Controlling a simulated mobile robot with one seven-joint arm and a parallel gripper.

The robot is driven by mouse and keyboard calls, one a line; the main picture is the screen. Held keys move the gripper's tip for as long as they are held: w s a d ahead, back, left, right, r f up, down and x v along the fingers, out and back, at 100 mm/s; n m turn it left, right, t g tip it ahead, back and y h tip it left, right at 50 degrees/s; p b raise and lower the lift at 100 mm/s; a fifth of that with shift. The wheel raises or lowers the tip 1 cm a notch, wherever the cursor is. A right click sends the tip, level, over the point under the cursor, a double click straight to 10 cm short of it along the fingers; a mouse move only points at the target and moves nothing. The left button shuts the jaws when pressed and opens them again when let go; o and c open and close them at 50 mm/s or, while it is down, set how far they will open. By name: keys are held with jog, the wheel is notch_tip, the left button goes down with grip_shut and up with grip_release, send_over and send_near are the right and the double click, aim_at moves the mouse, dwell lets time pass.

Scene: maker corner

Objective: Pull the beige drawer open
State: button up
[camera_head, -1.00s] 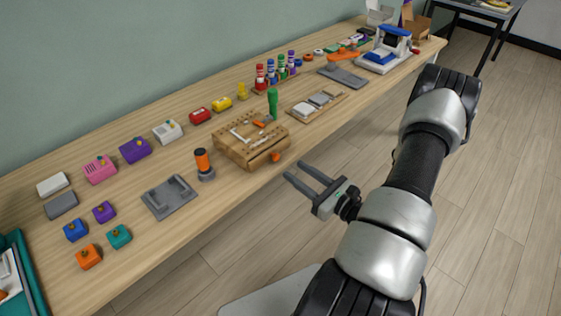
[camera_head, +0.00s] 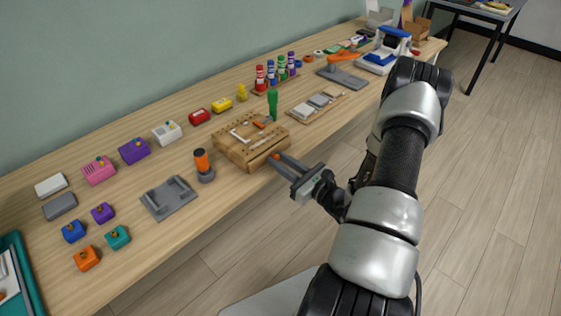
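The beige drawer (camera_head: 262,161) is in the front of a small wooden box (camera_head: 228,147) near the front edge of the workbench. The drawer looks closed. Its small orange knob (camera_head: 276,156) faces the front right. My gripper (camera_head: 277,157) is at the knob, with its two grey fingers apart and one on each side of it. I cannot tell whether the fingers touch the knob. The fingers partly hide the drawer's right end.
Free floor (camera_head: 470,200) lies in front of the bench.

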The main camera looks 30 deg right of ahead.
jog(key=v, duration=1.2)
grip_shut()
jog(key=o, duration=0.9)
grip_release()
jog(key=p+v, duration=0.1)
jog(key=v, duration=1.6)
jog(key=shift+s+d, duration=0.1)
jog(key=shift+s, duration=0.15)
jog(key=shift+r, duration=0.1)
